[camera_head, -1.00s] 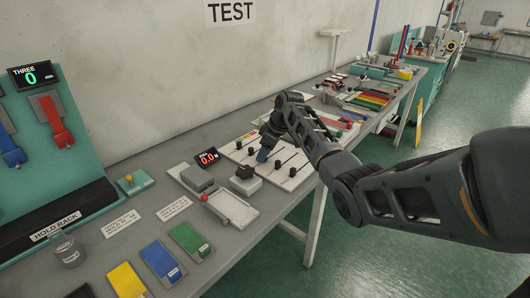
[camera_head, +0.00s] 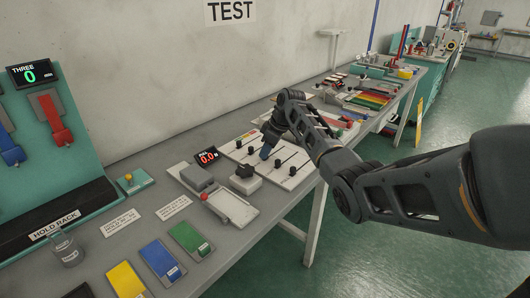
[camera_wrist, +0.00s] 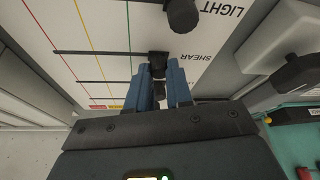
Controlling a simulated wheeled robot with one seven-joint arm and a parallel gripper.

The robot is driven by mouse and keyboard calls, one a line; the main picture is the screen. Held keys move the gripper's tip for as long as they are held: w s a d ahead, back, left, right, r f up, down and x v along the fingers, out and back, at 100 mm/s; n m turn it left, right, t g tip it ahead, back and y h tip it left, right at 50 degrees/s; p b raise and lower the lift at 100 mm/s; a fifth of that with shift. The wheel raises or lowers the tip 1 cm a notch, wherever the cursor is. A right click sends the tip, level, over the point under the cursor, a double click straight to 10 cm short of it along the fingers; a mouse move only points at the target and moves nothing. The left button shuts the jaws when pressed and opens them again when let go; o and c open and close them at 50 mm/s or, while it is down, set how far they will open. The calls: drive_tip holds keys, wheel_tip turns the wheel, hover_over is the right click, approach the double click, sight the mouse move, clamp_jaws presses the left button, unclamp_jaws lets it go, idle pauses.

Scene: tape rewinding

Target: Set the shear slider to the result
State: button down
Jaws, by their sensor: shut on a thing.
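The white slider board (camera_head: 243,159) lies on the bench, with several black knobs on dark tracks. My gripper (camera_head: 265,154) is down at the board, among the knobs. In the wrist view its blue fingers (camera_wrist: 160,85) are shut on the black shear slider knob (camera_wrist: 158,59), which is partly hidden between them. The knob sits at the end of its track nearest the upside-down SHEAR label (camera_wrist: 193,59).
A small display (camera_head: 207,157) reads about 0.0 in red. A grey tester with a red ball knob (camera_head: 204,196) and a white block with a black top (camera_head: 244,176) stand left of the board. Coloured cards and a hold rack (camera_head: 40,215) are farther left.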

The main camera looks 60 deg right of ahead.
drive_tip(key=d, duration=0.1)
drive_tip(key=d+b, duration=0.1)
drive_tip(key=d, duration=0.1)
drive_tip(key=shift+s+d+f, duration=0.1)
drive_tip(key=shift+s, duration=0.3)
drive_tip(key=c, duration=1)
unclamp_jaws()
drive_tip(key=b+v, duration=0.1)
drive_tip(key=v, duration=0.7)
